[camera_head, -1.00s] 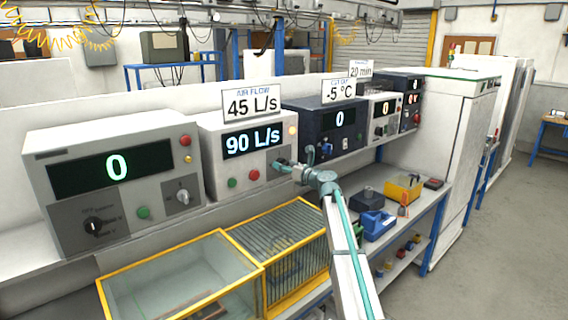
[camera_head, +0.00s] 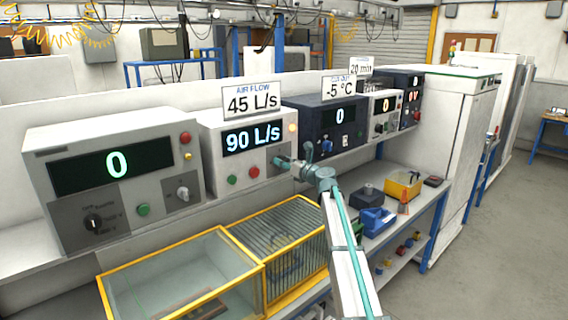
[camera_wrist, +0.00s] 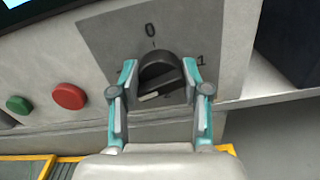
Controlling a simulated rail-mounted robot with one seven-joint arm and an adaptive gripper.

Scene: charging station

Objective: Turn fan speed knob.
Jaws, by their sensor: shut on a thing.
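The fan speed knob (camera_wrist: 158,72) is a round black knob on a grey plate of the air flow unit (camera_head: 222,174).
A green button (camera_wrist: 19,104) and a red button (camera_wrist: 69,96) sit left of the knob. A grey unit (camera_head: 60,215) reading 0 stands to the left and a dark unit (camera_head: 318,116) to the right. Yellow-framed boxes (camera_head: 246,258) stand below.

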